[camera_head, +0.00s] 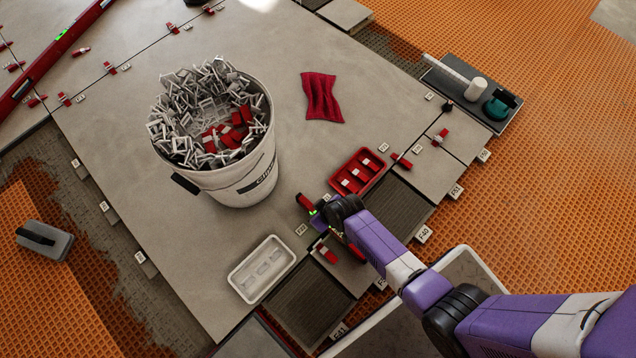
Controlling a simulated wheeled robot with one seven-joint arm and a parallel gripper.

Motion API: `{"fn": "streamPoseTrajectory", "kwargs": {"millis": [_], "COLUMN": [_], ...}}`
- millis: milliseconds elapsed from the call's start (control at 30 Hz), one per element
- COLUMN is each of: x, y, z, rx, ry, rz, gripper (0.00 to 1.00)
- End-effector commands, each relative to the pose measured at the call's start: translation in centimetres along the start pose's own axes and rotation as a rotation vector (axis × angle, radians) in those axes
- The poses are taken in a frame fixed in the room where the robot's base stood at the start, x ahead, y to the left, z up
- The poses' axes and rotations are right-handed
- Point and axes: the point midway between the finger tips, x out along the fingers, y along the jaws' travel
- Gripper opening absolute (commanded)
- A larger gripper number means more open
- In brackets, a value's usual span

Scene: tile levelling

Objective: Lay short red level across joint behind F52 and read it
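A short red level (306,203) with a small green-lit spot lies at the inner edge of the large tile, at the end of my arm. Its middle is hidden by my gripper (326,215), and more red shows beyond it. My gripper is over the level, but its fingers are too small and covered to tell whether they close on it. The small tile with a red wedge (326,254) is just below the gripper. Small white labels mark the tile edges; one beside the gripper (301,230) is too small to read surely. The level's reading is not legible.
A white bucket (245,181) of clips and red wedges stands left of my gripper. A red tray (358,172) and a white tray (262,269) sit nearby. A long red level (52,52) lies upper left. A red cloth (321,97) and a grey tool tray (452,92) are farther back.

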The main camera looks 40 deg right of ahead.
Motion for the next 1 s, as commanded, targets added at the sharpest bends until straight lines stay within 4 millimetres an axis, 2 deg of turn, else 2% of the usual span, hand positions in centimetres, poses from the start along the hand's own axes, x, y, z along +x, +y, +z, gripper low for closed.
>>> {"fn": "streamPoseTrajectory", "kwargs": {"millis": [867, 900, 1000], "x": [0.28, 0.28, 0.28], "y": [0.0, 0.0, 0.0], "z": [0.06, 0.07, 0.07], "rx": [0.0, 0.0, 0.0], "ry": [0.001, 0.001, 0.001], "rz": [0.0, 0.0, 0.0], "gripper": [0.0, 0.24, 0.43]}}
